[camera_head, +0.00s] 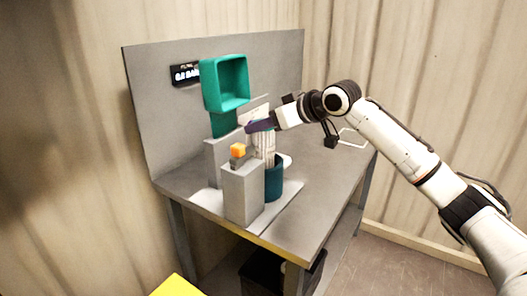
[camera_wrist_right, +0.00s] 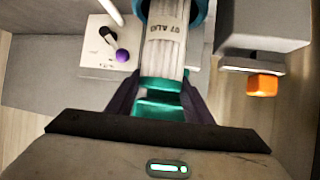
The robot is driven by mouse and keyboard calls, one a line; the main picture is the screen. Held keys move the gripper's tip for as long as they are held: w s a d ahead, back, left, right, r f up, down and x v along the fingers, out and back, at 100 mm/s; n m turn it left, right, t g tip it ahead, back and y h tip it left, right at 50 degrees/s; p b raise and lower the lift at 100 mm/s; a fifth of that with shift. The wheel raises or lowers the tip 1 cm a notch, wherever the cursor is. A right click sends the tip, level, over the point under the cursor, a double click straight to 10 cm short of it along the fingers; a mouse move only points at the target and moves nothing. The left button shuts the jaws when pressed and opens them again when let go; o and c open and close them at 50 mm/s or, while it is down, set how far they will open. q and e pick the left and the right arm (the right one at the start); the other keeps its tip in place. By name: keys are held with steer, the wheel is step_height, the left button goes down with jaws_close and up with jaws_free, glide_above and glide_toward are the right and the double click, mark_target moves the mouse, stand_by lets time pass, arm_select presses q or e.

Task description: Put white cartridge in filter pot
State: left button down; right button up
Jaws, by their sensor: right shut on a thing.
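The white pleated cartridge (camera_head: 266,146) stands roughly upright under my right gripper (camera_head: 259,125). In the right wrist view the cartridge (camera_wrist_right: 164,48) has dark print on its side and a teal end cap (camera_wrist_right: 160,97). My right gripper (camera_wrist_right: 160,108) is shut on that cap end. The dark teal filter pot (camera_head: 274,182) stands on the bench directly below. Its teal rim (camera_wrist_right: 198,12) shows on both sides of the cartridge's far end in the wrist view. How deep the cartridge's lower end sits is hidden. My left gripper is out of view.
A grey block (camera_head: 242,190) with an orange cube (camera_head: 238,150) stands left of the pot. A teal open box-like frame (camera_head: 225,83) rises behind. A purple knob (camera_wrist_right: 122,56) on a white plate shows in the wrist view.

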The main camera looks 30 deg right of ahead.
mark_target(265, 147)
step_height(265, 147, down, 2)
steer(key=shift+f, duration=0.8)
step_height(265, 147, down, 3)
steer(key=shift+f, duration=0.1)
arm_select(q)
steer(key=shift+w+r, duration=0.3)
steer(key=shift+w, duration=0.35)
arm_select(e)
steer(key=o, duration=1.5)
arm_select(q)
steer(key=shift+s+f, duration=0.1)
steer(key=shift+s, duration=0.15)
arm_select(e)
steer(key=shift+s, duration=0.1)
